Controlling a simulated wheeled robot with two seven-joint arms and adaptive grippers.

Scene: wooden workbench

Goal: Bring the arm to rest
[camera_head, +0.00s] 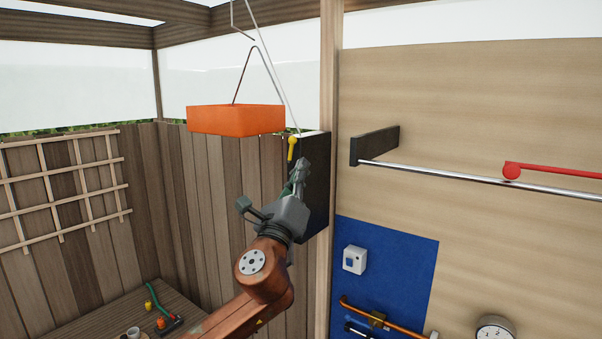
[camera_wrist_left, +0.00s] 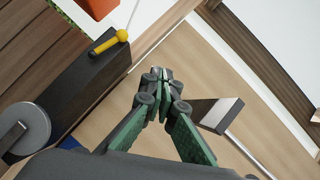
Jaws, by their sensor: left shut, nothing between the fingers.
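My left arm (camera_head: 265,270) reaches up from the bottom middle in the head view. My left gripper (camera_head: 301,166) points upward in front of a dark box on the wooden post. In the left wrist view its green-padded fingers meet at the tips (camera_wrist_left: 164,76), shut with nothing between them. A small yellow handle (camera_head: 292,148) is just above and left of the fingertips in the head view. In the left wrist view the handle (camera_wrist_left: 110,43) lies at the dark box, apart from the fingers. My right gripper is not in view.
The dark box (camera_head: 318,195) is behind my gripper. An orange block (camera_head: 235,121) hangs from a wire at upper left. A metal rail (camera_head: 440,178) with a red lever (camera_head: 550,172) runs along the right wall. A blue panel (camera_head: 390,260) holds a switch (camera_head: 355,260).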

